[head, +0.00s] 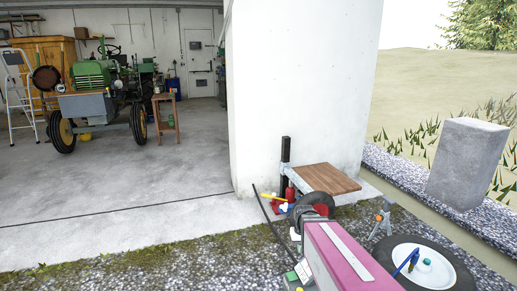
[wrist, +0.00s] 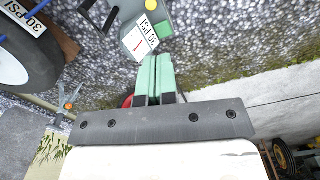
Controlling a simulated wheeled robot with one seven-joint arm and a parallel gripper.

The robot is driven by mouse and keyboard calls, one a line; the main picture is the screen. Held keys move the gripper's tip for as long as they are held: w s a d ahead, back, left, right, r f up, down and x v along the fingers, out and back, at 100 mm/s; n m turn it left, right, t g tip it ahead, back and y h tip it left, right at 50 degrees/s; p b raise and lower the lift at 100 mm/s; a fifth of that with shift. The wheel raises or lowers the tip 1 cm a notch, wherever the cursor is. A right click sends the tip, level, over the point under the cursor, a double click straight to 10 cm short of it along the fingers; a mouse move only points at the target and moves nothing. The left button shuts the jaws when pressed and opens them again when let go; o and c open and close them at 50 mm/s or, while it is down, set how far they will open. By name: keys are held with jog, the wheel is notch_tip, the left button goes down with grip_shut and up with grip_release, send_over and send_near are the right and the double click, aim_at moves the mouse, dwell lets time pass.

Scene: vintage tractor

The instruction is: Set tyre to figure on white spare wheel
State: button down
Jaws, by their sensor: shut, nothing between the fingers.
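The spare wheel, a black tyre (head: 457,274) with a white rim (head: 425,262), lies at the lower right of the head view. A blue item and a small teal cap are on its rim. In the wrist view its tyre (wrist: 45,58) is at the left, with a white "30 PSI" card (wrist: 24,14) partly cut off.
A wooden-topped platform (head: 325,179), red tools and a dark tyre (head: 312,203) are near the white pillar (head: 295,90). A concrete block (head: 465,163) stands right. The garage floor is mostly clear.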

jog(key=s+r, duration=0.4)
jog(key=s, duration=0.1)
jog(key=shift+r+m, duration=0.35)
jog(key=shift+m, duration=0.05)
dwell(0.8)
jog(key=n, duration=0.3)
send_over(290, 275)
notch_tip(290, 275, down, 26)
jog(key=shift+r, duration=0.2)
notch_tip(290, 275, down, 13)
jog(key=shift+r, duration=0.15)
jog(key=shift+s+f, duration=0.1)
jog(key=shift+f, duration=0.55)
